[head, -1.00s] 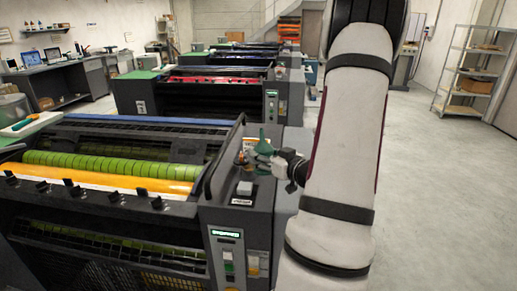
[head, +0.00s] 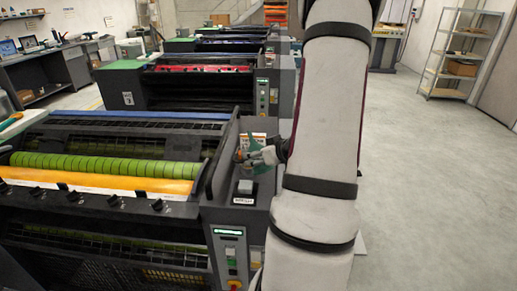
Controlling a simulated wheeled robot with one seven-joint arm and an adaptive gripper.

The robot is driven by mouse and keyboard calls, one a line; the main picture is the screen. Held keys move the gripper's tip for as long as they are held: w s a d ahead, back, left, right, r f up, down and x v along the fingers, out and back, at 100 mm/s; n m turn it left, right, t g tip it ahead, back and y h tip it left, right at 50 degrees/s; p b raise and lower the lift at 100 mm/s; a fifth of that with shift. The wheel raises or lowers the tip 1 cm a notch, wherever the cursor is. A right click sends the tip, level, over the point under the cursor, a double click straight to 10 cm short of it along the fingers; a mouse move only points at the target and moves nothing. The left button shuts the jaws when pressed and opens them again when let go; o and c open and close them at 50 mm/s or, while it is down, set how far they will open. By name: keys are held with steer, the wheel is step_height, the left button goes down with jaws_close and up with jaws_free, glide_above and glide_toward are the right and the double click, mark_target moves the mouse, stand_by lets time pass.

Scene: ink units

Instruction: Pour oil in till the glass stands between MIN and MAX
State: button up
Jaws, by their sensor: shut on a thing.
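My gripper (head: 256,157) is shut on a small green can (head: 263,167), which I take to be the oil can. It holds the can above the dark tray-like top of the near machine's end cabinet (head: 264,188). The can is partly hidden by the fingers, and its exact tilt is hard to tell. A small orange part (head: 239,155) shows just left of the fingers, close to them; whether they touch is unclear. The oil glass, its MIN and MAX marks, any oil level and any flow of oil cannot be made out at this size.
A grey block (head: 245,187) sits on the cabinet top in front of the gripper. An orange and white label (head: 259,138) stands behind it. Green and orange rollers (head: 105,167) lie left. Open floor (head: 420,190) lies right, with a shelf rack (head: 460,55) beyond.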

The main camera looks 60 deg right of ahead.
steer(key=shift+s+a+f+g+y+p, duration=0.15)
steer(key=shift+s+g+y+p, duration=0.3)
steer(key=shift+p, duration=0.75)
steer(key=shift+s+g+p, duration=0.25)
steer(key=shift+g+p, duration=0.4)
steer(key=shift+p, duration=0.3)
steer(key=shift+s+a+f+g+p, duration=0.1)
steer(key=shift+s+f+g+p, duration=0.1)
steer(key=shift+g+p, duration=0.3)
steer(key=shift+f+p, duration=0.15)
steer(key=shift+p, duration=0.35)
steer(key=shift+s+a+f+g+y, duration=0.1)
steer(key=shift+s+a+g+y, duration=0.1)
steer(key=shift+g+y, duration=0.4)
steer(key=shift+s+f+g, duration=0.25)
steer(key=shift+s+g, duration=0.05)
steer(key=shift+g, duration=0.8)
stand_by(1.9)
stand_by(0.3)
